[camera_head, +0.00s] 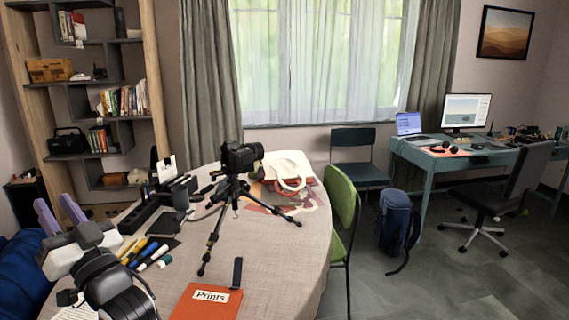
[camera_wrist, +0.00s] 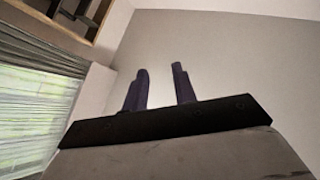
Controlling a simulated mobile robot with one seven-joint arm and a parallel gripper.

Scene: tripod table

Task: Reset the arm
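My gripper (camera_head: 59,212) is at the lower left of the head view, over the left side of the round table (camera_head: 270,250). Its two purple fingers point upward. In the wrist view the two dark fingers (camera_wrist: 160,85) stand apart with a clear gap, and only bare wall shows between them. My gripper is open and holds nothing.
A camera on a black tripod (camera_head: 239,160) stands on the table. A red Prints book (camera_head: 206,302), several pens (camera_head: 145,252), a white bag (camera_head: 287,164) and black items lie around it. A green chair (camera_head: 343,200) stands right, bookshelves (camera_head: 85,90) behind.

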